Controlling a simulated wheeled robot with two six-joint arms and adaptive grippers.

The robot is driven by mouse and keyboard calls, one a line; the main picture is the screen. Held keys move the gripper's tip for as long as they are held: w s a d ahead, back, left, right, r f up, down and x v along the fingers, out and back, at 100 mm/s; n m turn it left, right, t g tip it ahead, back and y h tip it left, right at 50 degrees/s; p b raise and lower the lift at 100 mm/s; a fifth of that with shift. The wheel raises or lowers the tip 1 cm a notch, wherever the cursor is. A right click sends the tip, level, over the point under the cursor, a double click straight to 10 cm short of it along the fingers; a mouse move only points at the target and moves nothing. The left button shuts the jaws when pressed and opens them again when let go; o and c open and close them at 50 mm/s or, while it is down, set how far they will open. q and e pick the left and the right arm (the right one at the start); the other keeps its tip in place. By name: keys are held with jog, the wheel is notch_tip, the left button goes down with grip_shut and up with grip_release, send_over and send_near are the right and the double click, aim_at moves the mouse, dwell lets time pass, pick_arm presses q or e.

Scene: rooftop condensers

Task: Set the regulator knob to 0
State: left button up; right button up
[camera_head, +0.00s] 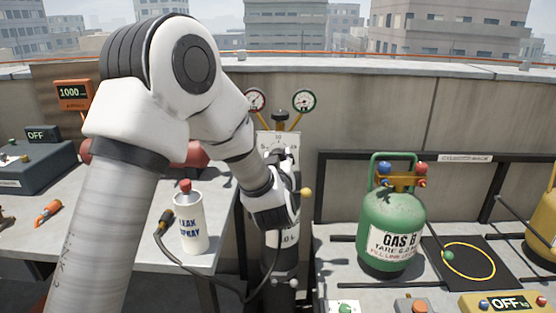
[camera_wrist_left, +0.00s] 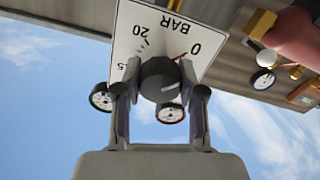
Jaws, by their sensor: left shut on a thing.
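The regulator's white dial plate (camera_head: 278,139) stands above a dark cylinder behind the workbench, with two gauges on top. In the left wrist view the plate (camera_wrist_left: 150,25) shows upside down, with BAR, 0 and 20 readable. The black round knob (camera_wrist_left: 160,78) sits in front of it, with a pale mark on its face and a small red mark by its edge near the 0 side. My left gripper (camera_wrist_left: 160,92) is shut on the knob, one finger on each side. In the head view my left gripper (camera_head: 281,157) largely hides the knob. My right gripper is not in view.
A leak spray bottle (camera_head: 190,222) stands on the left bench near my forearm, beside a black hose. A green GAS B cylinder (camera_head: 391,215) stands on the right bench. The left gauge (camera_head: 255,100) and right gauge (camera_head: 304,100) are close above my wrist.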

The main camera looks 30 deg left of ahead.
pick_arm(q)
jog(key=shift+r, duration=0.15)
jog(key=o, duration=1.1)
jog(key=shift+o, duration=0.2)
jog(key=v, duration=1.2)
jog(key=shift+a+f, duration=0.1)
jog(key=shift+f, duration=0.1)
